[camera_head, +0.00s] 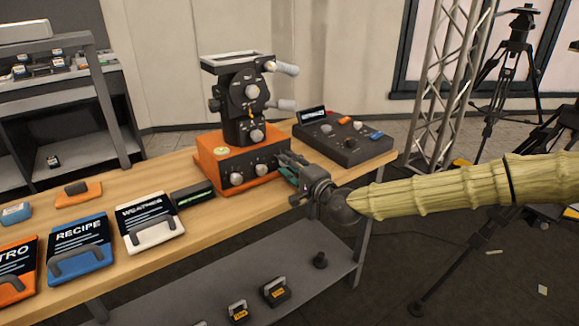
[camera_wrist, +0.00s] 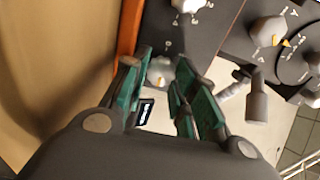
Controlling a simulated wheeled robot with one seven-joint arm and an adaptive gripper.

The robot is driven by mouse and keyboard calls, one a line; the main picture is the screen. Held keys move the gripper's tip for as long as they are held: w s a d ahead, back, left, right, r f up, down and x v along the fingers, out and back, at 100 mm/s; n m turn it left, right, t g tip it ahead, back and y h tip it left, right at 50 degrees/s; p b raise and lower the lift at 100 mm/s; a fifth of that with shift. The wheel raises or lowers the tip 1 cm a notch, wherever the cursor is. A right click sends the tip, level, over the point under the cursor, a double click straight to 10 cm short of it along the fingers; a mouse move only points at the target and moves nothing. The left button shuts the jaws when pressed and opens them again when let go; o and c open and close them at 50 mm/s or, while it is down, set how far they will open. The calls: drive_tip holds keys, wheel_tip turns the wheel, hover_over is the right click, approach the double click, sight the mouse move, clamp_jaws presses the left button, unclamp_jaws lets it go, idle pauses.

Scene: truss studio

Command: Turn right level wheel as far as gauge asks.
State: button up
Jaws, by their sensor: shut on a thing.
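An orange box (camera_head: 208,172) with a black front panel stands on the wooden table and carries a black tripod-like head (camera_head: 250,95). Two pale knobs show on the panel, one at left (camera_head: 236,178) and one in the middle (camera_head: 261,169). The right level wheel is hidden behind my gripper (camera_head: 288,172) in the head view. In the wrist view a grey knob, seemingly this right level wheel (camera_wrist: 160,72), sits between the green fingers of my gripper (camera_wrist: 158,82), which are shut on it. A small black device with a green display (camera_head: 194,194), perhaps the gauge, stands left of the box; its reading is illegible.
A black control panel (camera_head: 344,146) with coloured buttons and a small screen stands right of the box. White (camera_head: 150,235), blue (camera_head: 77,258) and orange handled cards lie at left. A lower shelf (camera_head: 225,285) holds small items. A truss (camera_head: 445,80) and tripods stand behind.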

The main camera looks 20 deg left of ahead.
idle(0.3)
drive_tip(key=o, duration=1)
drive_tip(key=v, duration=1.2)
